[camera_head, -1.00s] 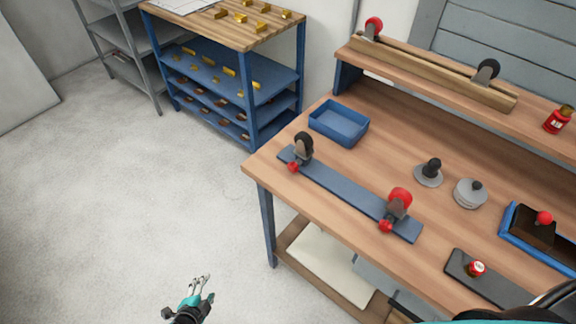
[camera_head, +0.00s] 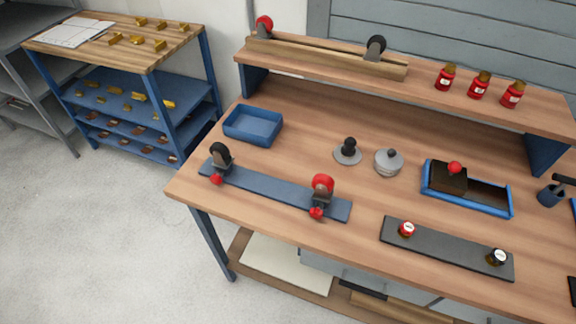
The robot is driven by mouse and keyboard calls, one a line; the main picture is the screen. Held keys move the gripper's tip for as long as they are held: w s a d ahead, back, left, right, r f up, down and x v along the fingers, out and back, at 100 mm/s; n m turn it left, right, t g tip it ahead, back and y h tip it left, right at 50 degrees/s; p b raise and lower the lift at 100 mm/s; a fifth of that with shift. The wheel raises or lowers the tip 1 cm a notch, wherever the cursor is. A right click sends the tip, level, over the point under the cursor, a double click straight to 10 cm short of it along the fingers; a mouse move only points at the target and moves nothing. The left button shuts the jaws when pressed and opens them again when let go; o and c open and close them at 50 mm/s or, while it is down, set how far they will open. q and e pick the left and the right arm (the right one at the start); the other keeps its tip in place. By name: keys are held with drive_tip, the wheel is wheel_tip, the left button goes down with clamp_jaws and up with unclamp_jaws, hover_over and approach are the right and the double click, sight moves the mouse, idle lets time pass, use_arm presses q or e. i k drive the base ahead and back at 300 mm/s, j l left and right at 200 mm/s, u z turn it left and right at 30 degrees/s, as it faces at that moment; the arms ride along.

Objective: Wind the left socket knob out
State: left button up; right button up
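A blue-grey strip (camera_head: 268,190) lies on the workbench near its front left. At its left end stands a holder with a dark round disc (camera_head: 220,153) and a small red knob (camera_head: 216,180) low on its front. At its right end stands a similar holder with a red round disc (camera_head: 323,183) and a small red knob (camera_head: 316,213). I cannot tell how far either knob is wound in. A dark plate to the right carries a red-capped knob (camera_head: 407,229) and a black-and-white one (camera_head: 497,257). Neither of my grippers is in view.
The wooden workbench (camera_head: 300,151) holds a blue tray (camera_head: 253,125), two grey round pieces, and a blue-rimmed box (camera_head: 467,188). A raised shelf (camera_head: 420,88) behind carries red bottles. A blue rack (camera_head: 118,87) stands at left. The floor in front is clear.

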sight(215, 179)
drive_tip(key=i+j+z, duration=0.1)
drive_tip(key=j+z, duration=0.65)
drive_tip(key=z, duration=0.25)
drive_tip(key=j+z, duration=0.45)
drive_tip(key=k+j+z, duration=0.15)
drive_tip(key=j+z, duration=0.15)
drive_tip(key=z, duration=0.2)
drive_tip(key=k+j+z, duration=0.15)
drive_tip(key=j+z, duration=0.15)
drive_tip(key=z, duration=0.2)
